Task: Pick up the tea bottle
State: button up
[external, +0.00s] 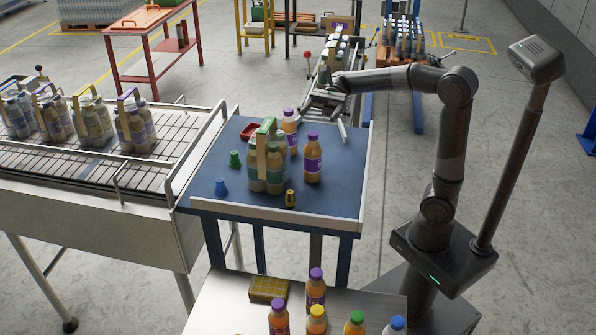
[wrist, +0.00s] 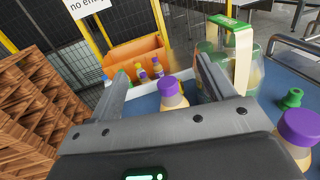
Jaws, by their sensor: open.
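Two purple-capped bottles with orange-brown contents stand upright on the blue table: a front one (external: 313,160) and a back one (external: 290,130). I cannot read their labels, so which is tea is unclear. In the wrist view, one purple-capped bottle (wrist: 172,97) shows between the fingers, a little beyond them; another (wrist: 298,132) is at the lower right edge. My gripper (external: 328,118) is at the table's back right, behind the bottles. In the wrist view, my gripper (wrist: 163,82) has its fingers apart with nothing held.
A bottle carrier (external: 262,165) stands left of the bottles; it also shows in the wrist view (wrist: 232,55). The blue table (external: 335,198) is clear at front right.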

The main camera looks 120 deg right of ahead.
send_near(310, 155)
jog(key=x, duration=0.9)
jog(key=shift+w, duration=0.2)
jog(key=shift+c, duration=0.3)
jog(key=c, duration=1.2)
